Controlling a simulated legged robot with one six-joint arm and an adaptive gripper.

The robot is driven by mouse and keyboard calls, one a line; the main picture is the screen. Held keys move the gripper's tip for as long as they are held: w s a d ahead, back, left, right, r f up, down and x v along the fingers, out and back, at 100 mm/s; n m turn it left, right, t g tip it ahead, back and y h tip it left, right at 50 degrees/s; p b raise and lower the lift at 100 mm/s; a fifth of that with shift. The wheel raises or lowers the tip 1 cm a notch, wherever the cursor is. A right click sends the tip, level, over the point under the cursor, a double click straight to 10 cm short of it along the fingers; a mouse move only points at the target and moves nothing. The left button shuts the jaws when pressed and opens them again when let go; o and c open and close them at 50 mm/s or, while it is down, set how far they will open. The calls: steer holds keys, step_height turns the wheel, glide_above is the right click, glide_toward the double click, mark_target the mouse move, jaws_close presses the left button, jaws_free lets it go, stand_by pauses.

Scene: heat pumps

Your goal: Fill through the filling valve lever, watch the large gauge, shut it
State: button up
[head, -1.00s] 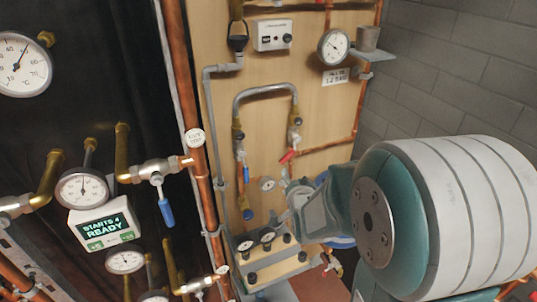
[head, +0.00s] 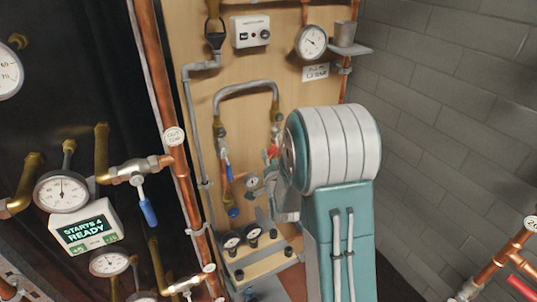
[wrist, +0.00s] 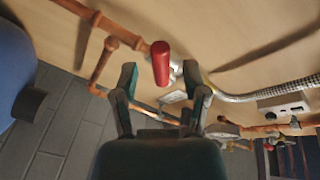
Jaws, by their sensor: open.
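The red lever (wrist: 161,62) sits on a valve on the copper pipe in the wrist view, just beyond and between my fingertips. My gripper (wrist: 163,80) is open, with one finger on each side of the lever's line; I see no clear contact. In the head view the red lever (head: 272,153) shows beside my arm, which partly hides it and my gripper. The large gauge (head: 311,42) is at the upper right of the wooden board, above a fill label (head: 315,72); its needle is too small to read exactly.
A braided hose (wrist: 265,92) runs right from the valve. A blue-handled valve (head: 228,172) and a small gauge (head: 252,181) are left of my arm. A grey block wall (head: 450,100) is at the right.

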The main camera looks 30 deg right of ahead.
steer(key=shift+x, duration=1.25)
jaws_close()
steer(key=shift+a+r+m, duration=0.15)
steer(key=shift+r+m, duration=0.05)
steer(key=shift+m, duration=0.1)
steer(key=m, duration=0.1)
steer(key=r+m+g, duration=0.1)
steer(key=shift+a+r+m+y, duration=0.3)
steer(key=shift+a+m, duration=0.1)
steer(key=shift+a+r+m+g+y, duration=0.1)
steer(key=shift+r+m+g+y, duration=0.15)
steer(key=shift+r+m, duration=0.4)
steer(key=shift+a+r+m+g+y, duration=0.15)
steer(key=shift+r+m+g, duration=0.15)
steer(key=shift+m, duration=0.65)
steer(key=shift+d+r, duration=0.1)
